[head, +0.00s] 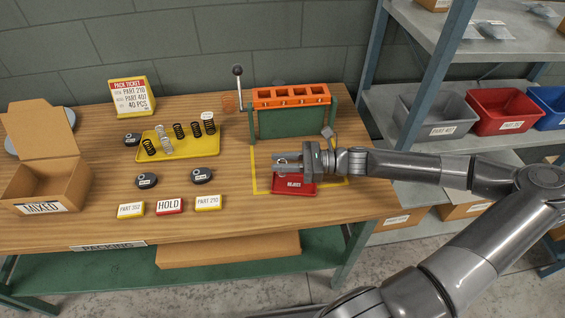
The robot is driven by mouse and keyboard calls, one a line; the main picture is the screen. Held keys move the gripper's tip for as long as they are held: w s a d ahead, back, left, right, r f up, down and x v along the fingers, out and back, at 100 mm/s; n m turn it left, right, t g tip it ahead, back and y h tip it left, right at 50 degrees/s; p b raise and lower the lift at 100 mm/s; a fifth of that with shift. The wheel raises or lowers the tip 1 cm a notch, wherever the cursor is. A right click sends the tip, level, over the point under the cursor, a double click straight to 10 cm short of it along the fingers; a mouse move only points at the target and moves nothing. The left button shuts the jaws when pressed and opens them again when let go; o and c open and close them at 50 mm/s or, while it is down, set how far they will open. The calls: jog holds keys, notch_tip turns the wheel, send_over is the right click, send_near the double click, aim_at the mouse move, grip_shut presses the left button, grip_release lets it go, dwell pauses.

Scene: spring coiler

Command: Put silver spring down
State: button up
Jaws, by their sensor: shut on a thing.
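My gripper (278,163) reaches in from the right, over the red tray (293,188) inside a yellow outline on the bench. It is shut on a small silver spring (282,160), mostly hidden between the fingers. I cannot tell whether the spring touches the tray. The tray's front label is too small to read surely. Another silver spring (165,146) stands on the yellow tray (180,146) at left, among several black springs (179,131).
An orange-topped rack (290,96) with a lever stands behind the gripper. Black discs (201,176) and part and HOLD signs (169,207) lie at the front. An open MIXED box (45,185) is at left. Shelves with bins (505,111) stand at right.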

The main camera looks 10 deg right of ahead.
jog(key=shift+f, duration=0.3)
jog(key=o, duration=1)
jog(key=d, duration=0.4)
jog(key=s+d, duration=0.1)
jog(key=d, duration=0.7)
jog(key=shift+s, duration=0.2)
jog(key=shift+a, duration=0.1)
